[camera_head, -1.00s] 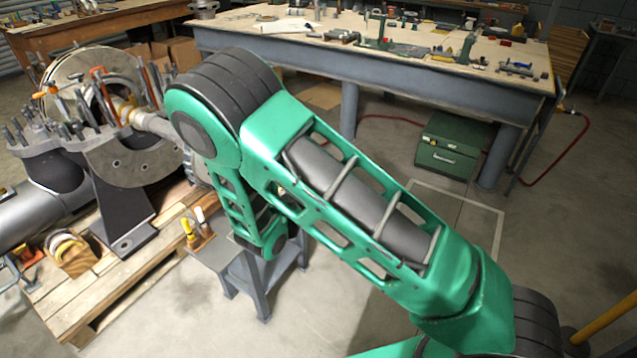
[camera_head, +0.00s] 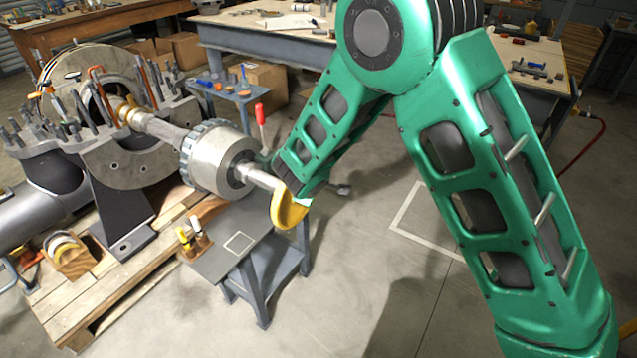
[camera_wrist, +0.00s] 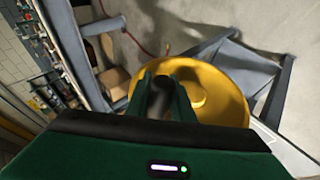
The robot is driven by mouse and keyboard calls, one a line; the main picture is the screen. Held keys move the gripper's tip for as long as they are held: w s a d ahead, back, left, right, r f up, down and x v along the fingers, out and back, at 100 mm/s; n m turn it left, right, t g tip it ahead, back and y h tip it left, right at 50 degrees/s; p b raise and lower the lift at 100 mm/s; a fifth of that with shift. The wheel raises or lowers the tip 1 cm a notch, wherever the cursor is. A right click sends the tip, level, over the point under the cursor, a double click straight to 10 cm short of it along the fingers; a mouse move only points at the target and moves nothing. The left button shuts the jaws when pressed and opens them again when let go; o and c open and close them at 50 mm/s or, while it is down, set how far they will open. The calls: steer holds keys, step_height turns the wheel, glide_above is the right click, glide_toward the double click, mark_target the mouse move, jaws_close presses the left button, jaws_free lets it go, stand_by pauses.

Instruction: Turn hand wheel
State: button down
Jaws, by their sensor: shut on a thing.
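The yellow hand wheel (camera_head: 291,207) sits at the end of the machine's shaft (camera_head: 262,178), seen nearly edge-on and partly hidden behind my arm in the head view. In the wrist view the hand wheel (camera_wrist: 222,92) shows as a broad yellow disc with a raised hub. My gripper (camera_wrist: 161,78) lies over the wheel's left part in the wrist view, its fingers close together on a dark piece that looks like the wheel's handle. The fingers hide much of that piece. In the head view my arm hides the fingers.
A pump-like machine with an open split casing (camera_head: 135,160) stands on a wooden pallet (camera_head: 75,300). A small grey stand (camera_head: 215,262) with yellow-topped and white-topped tools is below the shaft. Another small table (camera_head: 232,93) stands behind.

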steer(key=shift+s+f, duration=0.5)
steer(key=shift+f, duration=0.05)
steer(key=c, duration=1.6)
jaws_free()
steer(key=shift+a, duration=0.1)
steer(key=shift+o, duration=0.2)
steer(key=shift+w+r, duration=0.2)
steer(key=v, duration=1)
steer(key=shift+s+r, duration=0.2)
steer(key=shift+r, duration=0.05)
